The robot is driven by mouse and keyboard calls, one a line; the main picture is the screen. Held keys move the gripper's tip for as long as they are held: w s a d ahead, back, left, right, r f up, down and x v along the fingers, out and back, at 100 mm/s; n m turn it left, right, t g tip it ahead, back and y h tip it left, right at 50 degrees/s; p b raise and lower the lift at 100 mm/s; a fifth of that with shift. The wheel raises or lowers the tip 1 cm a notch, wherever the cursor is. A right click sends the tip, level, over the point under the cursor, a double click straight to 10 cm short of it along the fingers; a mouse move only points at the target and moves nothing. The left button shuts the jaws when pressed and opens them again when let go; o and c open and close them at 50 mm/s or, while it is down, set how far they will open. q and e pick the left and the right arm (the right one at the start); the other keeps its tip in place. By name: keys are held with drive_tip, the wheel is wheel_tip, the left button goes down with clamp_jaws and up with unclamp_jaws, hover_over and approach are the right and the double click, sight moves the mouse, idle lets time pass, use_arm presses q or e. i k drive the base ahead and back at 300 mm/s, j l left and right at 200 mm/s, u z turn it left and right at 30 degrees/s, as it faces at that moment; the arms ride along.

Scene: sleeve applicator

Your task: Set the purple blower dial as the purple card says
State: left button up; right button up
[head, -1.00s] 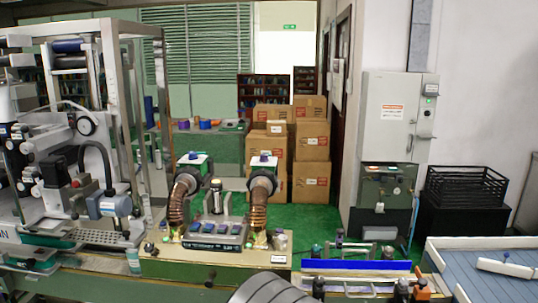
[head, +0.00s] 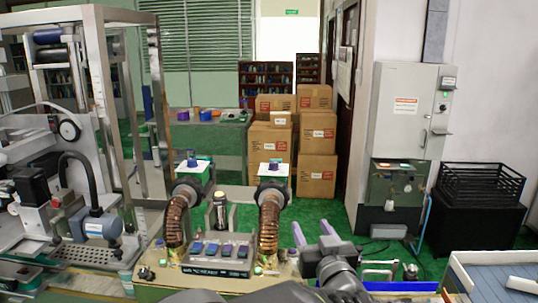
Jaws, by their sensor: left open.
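Two blowers with ribbed copper hoses stand on the bench, each topped by a white plate with a dial. The right dial (head: 272,166) looks purple; the left dial (head: 192,163) looks bluer. Their pointer settings are too small to read. I cannot make out a readable purple card. My right gripper is not in view.
A metal-framed machine (head: 100,120) fills the left side. A dark bottle (head: 220,210) stands between the hoses. Cardboard boxes (head: 316,150) are stacked behind on the green floor. A grey cabinet (head: 405,110) and a black crate (head: 480,185) stand at the right.

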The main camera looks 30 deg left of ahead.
sight(273, 166)
drive_tip(key=i+j, duration=0.35)
drive_tip(key=j, duration=0.15)
drive_tip(key=i+j, duration=0.35)
drive_tip(key=j, duration=0.1)
